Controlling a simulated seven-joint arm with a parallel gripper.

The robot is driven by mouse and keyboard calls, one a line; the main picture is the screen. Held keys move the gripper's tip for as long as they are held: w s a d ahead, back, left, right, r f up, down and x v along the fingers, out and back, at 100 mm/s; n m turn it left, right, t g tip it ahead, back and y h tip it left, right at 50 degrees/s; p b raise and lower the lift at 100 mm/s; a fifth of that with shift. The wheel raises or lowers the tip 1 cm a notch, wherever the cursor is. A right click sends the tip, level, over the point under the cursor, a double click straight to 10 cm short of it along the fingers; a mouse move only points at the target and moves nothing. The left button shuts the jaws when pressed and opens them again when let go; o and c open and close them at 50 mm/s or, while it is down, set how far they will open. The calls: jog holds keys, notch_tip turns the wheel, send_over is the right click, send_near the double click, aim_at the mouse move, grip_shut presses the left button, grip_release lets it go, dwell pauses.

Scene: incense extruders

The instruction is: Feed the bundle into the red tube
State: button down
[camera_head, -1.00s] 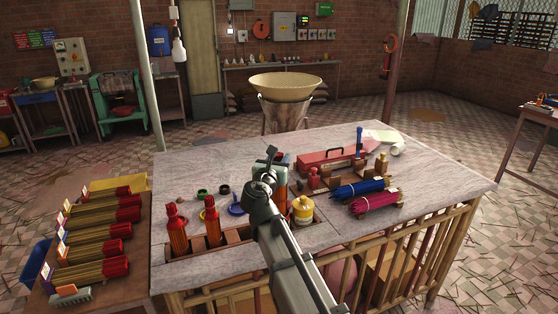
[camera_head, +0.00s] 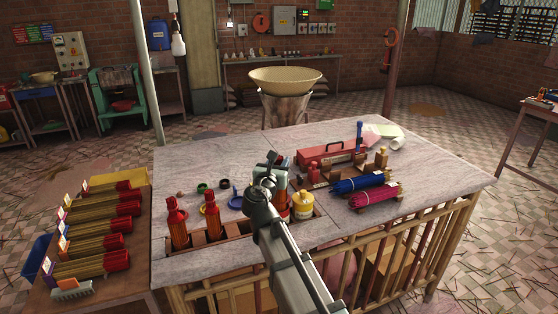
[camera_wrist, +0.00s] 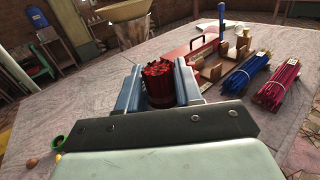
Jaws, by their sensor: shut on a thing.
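My gripper (camera_wrist: 160,78) is shut on a bundle of red-ended sticks (camera_wrist: 159,70), seen end-on between its blue-grey fingers in the wrist view. Two orange-red, bottle-shaped tubes (camera_head: 178,228) (camera_head: 212,222) stand upright at the rack's left. Another orange-red piece (camera_head: 281,201) shows partly behind my arm. I cannot tell which is the red tube, or whether the bundle touches any of them.
A yellow-and-white jar (camera_head: 303,206) stands right of my arm. Blue (camera_head: 357,183) and magenta (camera_head: 375,196) stick bundles lie farther right, near a red toolbox (camera_head: 330,152). More red-ended bundles (camera_head: 117,209) lie on the left side table. The back of the tabletop (camera_head: 225,155) is clear.

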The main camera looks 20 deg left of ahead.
aim_at(276, 199)
jog(key=shift+f, duration=5.9)
jog(key=c, duration=0.7)
grip_release()
jog(key=shift+o, duration=0.2)
jog(key=shift+r, duration=4)
